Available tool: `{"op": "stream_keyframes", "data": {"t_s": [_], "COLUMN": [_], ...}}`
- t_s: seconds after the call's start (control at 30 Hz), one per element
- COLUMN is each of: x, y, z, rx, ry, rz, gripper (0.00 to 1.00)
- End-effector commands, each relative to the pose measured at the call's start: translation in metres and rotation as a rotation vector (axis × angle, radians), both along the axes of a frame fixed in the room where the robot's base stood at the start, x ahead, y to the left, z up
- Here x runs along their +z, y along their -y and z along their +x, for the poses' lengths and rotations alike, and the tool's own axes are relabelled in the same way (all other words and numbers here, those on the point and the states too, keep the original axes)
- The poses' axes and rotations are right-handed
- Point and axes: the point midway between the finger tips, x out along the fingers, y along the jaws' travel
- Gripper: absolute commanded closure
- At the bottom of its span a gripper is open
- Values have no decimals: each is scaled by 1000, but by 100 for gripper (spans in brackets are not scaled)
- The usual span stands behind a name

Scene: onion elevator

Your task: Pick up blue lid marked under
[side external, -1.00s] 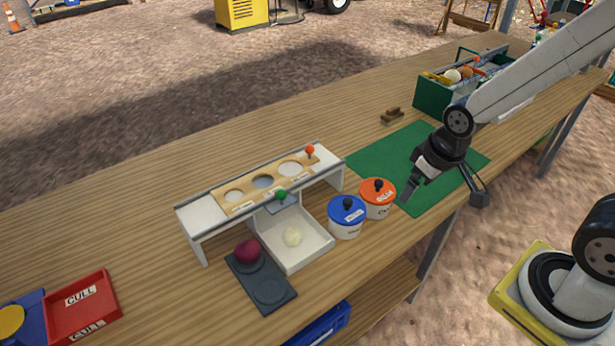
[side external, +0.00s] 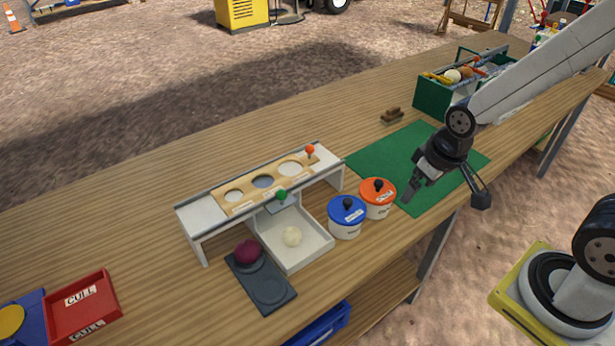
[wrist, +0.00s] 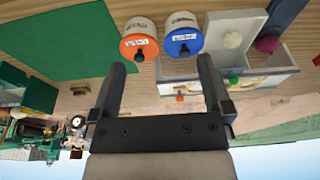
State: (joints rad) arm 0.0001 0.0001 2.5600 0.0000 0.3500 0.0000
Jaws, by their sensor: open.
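The blue lid (side external: 346,209) with a black knob and a white label sits on a white pot (side external: 346,230) right of the sorting stand. In the wrist view the blue lid (wrist: 184,42) shows beside the orange lid (wrist: 138,46); its label is too small to read surely. The orange lid (side external: 378,190) sits on another pot (side external: 379,210) close behind and to the right. My gripper (side external: 408,196) is open and empty above the green mat (side external: 455,183), right of both pots. In the wrist view my gripper (wrist: 163,72) frames the lids in the distance.
A white stand (side external: 192,222) with a board of round holes is left of the pots, with a white tray (side external: 314,254) holding a pale onion (side external: 291,236). A red onion (side external: 247,252) sits on a dark plate (side external: 275,292). A green crate (side external: 431,98) stands behind my arm.

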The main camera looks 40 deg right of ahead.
Motion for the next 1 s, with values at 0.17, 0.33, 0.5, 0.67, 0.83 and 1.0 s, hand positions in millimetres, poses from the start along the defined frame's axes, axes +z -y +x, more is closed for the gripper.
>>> {"op": "stream_keyframes", "data": {"t_s": [0.17,0.33,0.5,0.67,0.83,1.0], "x": [0,0,0,0,-2,-6], "y": [0,0,0,0,-2,-6], "z": [0,0,0,2,12,33], "rx": [0,0,0,11,80,233], "ry": [0,0,0,-1,-14,-38], "rz": [0,0,0,-2,-12,-32], "gripper": [0,25,25,25,25,25]}}
